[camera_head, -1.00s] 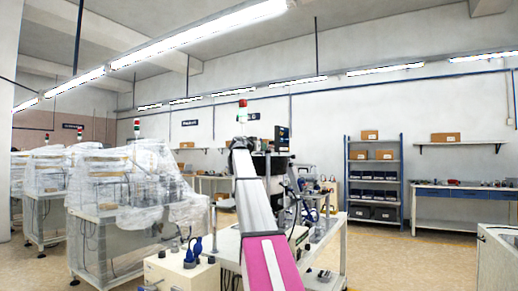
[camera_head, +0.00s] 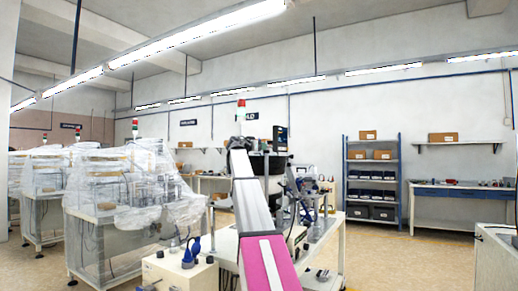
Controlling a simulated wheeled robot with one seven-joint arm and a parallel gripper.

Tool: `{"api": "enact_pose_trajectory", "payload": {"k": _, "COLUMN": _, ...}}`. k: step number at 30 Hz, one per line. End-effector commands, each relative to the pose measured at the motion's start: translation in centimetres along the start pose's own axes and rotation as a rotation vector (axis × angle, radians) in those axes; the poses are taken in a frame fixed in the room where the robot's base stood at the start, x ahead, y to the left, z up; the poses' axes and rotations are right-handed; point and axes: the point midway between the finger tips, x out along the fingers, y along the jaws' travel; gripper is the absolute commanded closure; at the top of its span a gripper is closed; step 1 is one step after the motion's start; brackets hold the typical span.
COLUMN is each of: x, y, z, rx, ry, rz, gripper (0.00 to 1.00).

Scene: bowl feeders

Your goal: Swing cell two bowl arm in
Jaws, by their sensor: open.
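A bench with a bowl feeder stands in front of me in the middle of the view. A dark round bowl (camera_head: 272,164) shows at the top of its machinery, partly behind my silver and magenta arm link. I cannot make out a separate bowl arm or tell which cell this is. My gripper cannot be seen; my arm link covers the middle of the bench.
Plastic-wrapped machines (camera_head: 125,190) fill the left. A blue shelf rack (camera_head: 372,182) and a blue workbench (camera_head: 465,193) stand at the back right. Floor before them is clear.

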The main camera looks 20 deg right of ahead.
Motion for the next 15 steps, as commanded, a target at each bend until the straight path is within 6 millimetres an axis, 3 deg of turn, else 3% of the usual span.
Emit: {"api": "enact_pose_trajectory", "payload": {"k": 15, "x": -8.7, "y": 0.1, "z": 0.1, "rx": 0.001, "ry": 0.0, "rz": -0.001, "gripper": 0.44}}
